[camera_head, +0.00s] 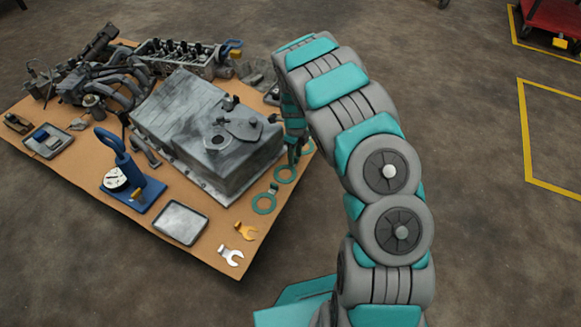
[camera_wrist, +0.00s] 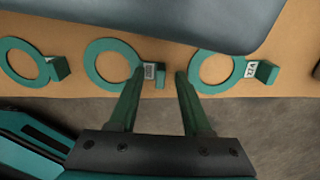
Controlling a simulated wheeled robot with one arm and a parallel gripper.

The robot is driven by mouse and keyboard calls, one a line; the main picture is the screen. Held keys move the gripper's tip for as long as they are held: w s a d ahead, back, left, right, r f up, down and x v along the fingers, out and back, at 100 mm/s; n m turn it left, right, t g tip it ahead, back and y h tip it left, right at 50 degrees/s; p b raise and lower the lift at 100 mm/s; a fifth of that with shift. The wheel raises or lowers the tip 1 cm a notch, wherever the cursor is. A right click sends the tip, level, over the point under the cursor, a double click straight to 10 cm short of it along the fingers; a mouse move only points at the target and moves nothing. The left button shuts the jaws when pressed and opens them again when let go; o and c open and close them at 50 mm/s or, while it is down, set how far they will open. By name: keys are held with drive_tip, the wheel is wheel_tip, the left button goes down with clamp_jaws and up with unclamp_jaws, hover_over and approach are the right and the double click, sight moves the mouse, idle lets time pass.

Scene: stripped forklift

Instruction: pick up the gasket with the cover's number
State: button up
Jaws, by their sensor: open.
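Three flat green ring gaskets with raised tabs lie in a row along the board's edge. In the wrist view they are the left gasket (camera_wrist: 14,80), the middle gasket (camera_wrist: 92,80) and the right gasket (camera_wrist: 199,82). The middle tab has a small label too blurred to read. The right label appears upside down, and I cannot read it surely. My gripper (camera_wrist: 159,72) is open, its fingertips on either side of the middle gasket's tab; contact cannot be told. In the head view, a grey housing (camera_head: 215,138) carries a loose cover plate (camera_head: 244,129); no number is legible.
Engine parts crowd the back. The housing's edge (camera_wrist: 150,18) lies close beyond the gaskets.

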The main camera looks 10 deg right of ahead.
clamp_jaws()
idle(0.4)
